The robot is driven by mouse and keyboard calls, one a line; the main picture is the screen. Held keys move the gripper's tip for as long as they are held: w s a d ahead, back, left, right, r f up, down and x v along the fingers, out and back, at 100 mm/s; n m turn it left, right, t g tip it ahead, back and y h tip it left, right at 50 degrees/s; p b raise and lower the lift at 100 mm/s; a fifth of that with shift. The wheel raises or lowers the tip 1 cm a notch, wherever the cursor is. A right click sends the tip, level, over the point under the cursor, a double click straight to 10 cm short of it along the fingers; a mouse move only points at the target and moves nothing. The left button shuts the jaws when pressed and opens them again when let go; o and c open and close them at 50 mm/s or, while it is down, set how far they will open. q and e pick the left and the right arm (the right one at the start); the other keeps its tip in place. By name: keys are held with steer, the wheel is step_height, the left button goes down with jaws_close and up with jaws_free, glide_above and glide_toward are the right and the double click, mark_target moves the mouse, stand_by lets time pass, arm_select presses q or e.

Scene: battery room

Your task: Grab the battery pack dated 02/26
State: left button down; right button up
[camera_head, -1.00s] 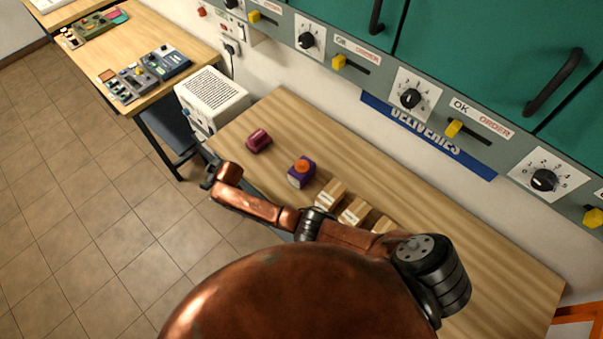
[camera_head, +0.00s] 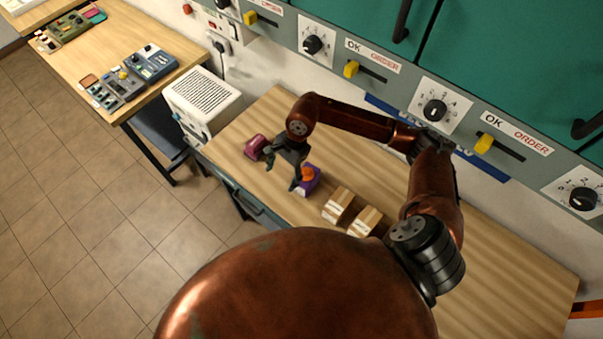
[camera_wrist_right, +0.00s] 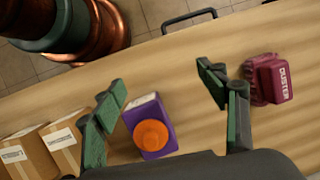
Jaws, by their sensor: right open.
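No date of 02/26 is readable, so I cannot tell which thing is the named battery pack. A purple box with an orange round top (camera_head: 308,182) stands on the wooden bench; it also shows in the right wrist view (camera_wrist_right: 162,142). A maroon block marked DUSTER (camera_wrist_right: 270,80) lies beside it, left of it in the head view (camera_head: 256,146). Cardboard boxes with white labels (camera_head: 338,204) stand right of the purple box. My right gripper (camera_head: 282,172) is open and empty above the bench. In the wrist view the purple box shows between its fingers (camera_wrist_right: 163,85). My left gripper is not in view.
The wooden bench (camera_head: 490,250) is bare at its right. A white vented unit (camera_head: 203,100) stands at its left end. A wall panel with dials, yellow sliders and green doors (camera_head: 520,60) runs behind. Another table with devices (camera_head: 140,75) is at the upper left.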

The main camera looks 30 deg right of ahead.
mark_target(306, 172)
steer(key=d+h, duration=0.1)
steer(key=d, duration=0.2)
steer(key=d+f+n+h, duration=0.1)
steer(key=d, duration=0.1)
steer(key=s+d+h, duration=0.1)
steer(key=d, duration=0.2)
steer(key=shift+s+d+f+h, duration=0.1)
steer(key=shift+d+f+h, duration=0.05)
steer(key=shift+d+h, duration=0.2)
steer(key=shift+n, duration=0.3)
steer(key=f+p, duration=0.1)
steer(key=f, duration=0.2)
steer(key=f+p, duration=0.1)
steer(key=f, duration=0.3)
steer(key=shift+w+d+f, duration=0.15)
steer(key=shift+w+f, duration=0.05)
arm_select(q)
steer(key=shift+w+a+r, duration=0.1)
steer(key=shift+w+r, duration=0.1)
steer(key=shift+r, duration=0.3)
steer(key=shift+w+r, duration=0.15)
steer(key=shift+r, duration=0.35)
arm_select(e)
steer(key=shift+c, duration=0.2)
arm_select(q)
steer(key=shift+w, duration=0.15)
arm_select(e)
steer(key=shift+r, duration=0.1)
jaws_close()
